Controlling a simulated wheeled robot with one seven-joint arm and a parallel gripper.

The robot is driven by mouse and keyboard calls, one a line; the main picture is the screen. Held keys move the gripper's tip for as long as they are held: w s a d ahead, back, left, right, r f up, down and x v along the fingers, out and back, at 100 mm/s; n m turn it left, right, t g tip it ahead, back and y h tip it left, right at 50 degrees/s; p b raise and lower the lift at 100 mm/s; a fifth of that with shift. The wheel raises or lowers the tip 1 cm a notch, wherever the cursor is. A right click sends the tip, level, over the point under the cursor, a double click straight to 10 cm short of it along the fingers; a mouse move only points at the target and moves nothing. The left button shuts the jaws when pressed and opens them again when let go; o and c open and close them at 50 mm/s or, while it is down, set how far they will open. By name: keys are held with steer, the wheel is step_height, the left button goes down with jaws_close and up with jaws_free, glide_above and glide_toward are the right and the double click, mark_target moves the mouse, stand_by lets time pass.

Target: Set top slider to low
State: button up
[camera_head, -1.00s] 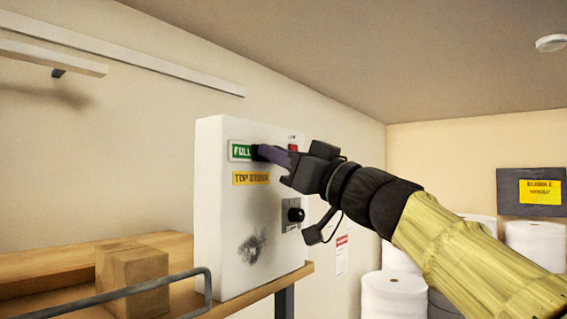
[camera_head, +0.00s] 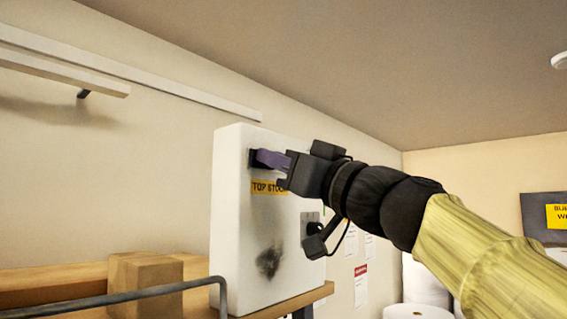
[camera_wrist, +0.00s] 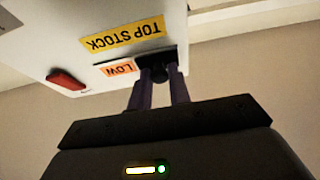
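The white panel box (camera_head: 240,235) stands on a shelf, with a yellow TOP STOCK label (camera_head: 266,188). Above that label in the head view is the top slider's black knob (camera_head: 253,158), at the left of its track. The wrist view, upside down, shows the knob (camera_wrist: 158,70) beside an orange LOW label (camera_wrist: 119,70). No green FULL label shows now. My gripper (camera_head: 262,158) has its purple fingers closed on either side of the knob; they also show in the wrist view (camera_wrist: 160,88).
A red part (camera_wrist: 66,80) sits on the panel in the wrist view. White rolls (camera_head: 417,312) stand at the lower right.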

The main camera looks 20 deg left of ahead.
steer(key=o, duration=0.4)
steer(key=shift+s, duration=0.3)
steer(key=shift+w, duration=0.1)
steer(key=b+v, duration=1.1)
steer(key=v, duration=0.6)
steer(key=shift+d+f, duration=0.1)
steer(key=shift+d, duration=0.1)
